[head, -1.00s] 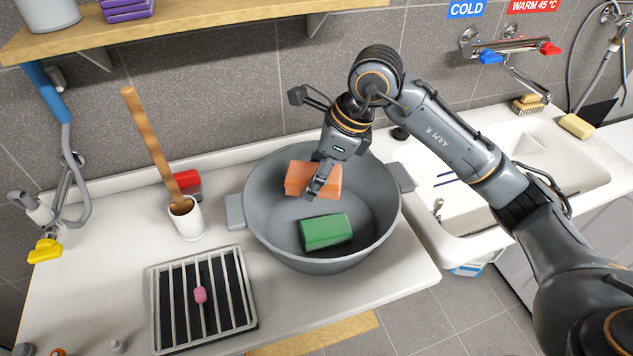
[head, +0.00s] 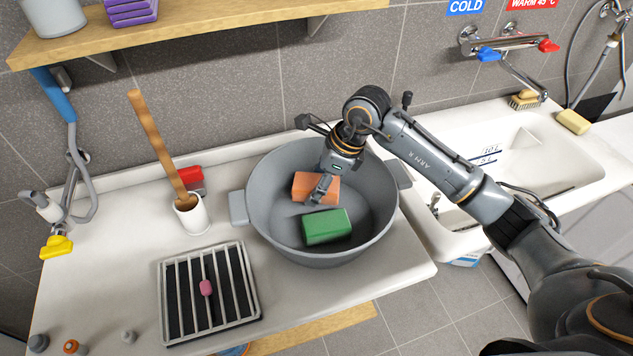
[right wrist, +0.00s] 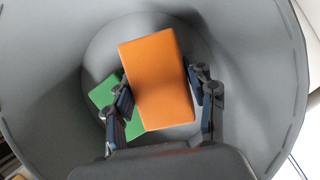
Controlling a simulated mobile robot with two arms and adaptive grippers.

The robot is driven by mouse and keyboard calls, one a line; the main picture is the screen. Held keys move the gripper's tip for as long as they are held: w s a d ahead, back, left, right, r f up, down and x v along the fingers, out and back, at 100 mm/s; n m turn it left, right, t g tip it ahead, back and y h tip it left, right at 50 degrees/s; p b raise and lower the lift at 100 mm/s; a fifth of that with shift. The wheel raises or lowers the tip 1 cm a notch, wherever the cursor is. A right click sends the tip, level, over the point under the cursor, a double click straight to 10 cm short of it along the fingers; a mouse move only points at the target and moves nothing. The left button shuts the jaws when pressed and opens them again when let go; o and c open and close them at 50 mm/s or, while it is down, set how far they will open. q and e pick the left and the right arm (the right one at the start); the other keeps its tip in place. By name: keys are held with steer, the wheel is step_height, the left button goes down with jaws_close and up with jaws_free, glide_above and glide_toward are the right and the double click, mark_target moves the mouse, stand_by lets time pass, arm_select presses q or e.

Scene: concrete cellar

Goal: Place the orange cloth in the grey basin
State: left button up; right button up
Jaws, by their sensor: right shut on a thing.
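The orange cloth (head: 314,187) is a folded block inside the grey basin (head: 374,222). It also shows in the right wrist view (right wrist: 157,80), between the two fingers. My right gripper (head: 322,190) reaches down into the basin and is shut on the cloth. In the right wrist view, my right gripper (right wrist: 165,98) has a finger on each side of it. Whether the cloth touches the basin floor I cannot tell. A green folded cloth (head: 327,227) lies in the basin in front of it, partly hidden by the orange one in the right wrist view. My left gripper is not in view.
A rack (head: 208,292) with a pink piece stands left of the basin. Behind it are a white cup (head: 192,217) with a wooden handle and a red item (head: 192,176). The white sink (head: 530,165) is at right. A wooden shelf (head: 200,32) hangs above.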

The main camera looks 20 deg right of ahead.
steer(key=shift+f+b, duration=0.4)
steer(key=shift+f, duration=0.05)
steer(key=o, duration=1)
steer(key=shift+o, duration=0.2)
steer(key=shift+r, duration=0.1)
steer(key=shift+r+p, duration=0.2)
steer(key=shift+p, duration=0.15)
steer(key=shift+r+p, duration=0.4)
steer(key=shift+p, duration=0.05)
steer(key=b+v, duration=0.2)
steer(key=v, duration=0.8)
steer(key=shift+s+d+r+b, duration=0.1)
steer(key=shift+d+r+b, duration=0.2)
steer(key=shift+b, duration=0.1)
steer(key=shift+s+d+r, duration=0.1)
steer(key=shift+r, duration=0.3)
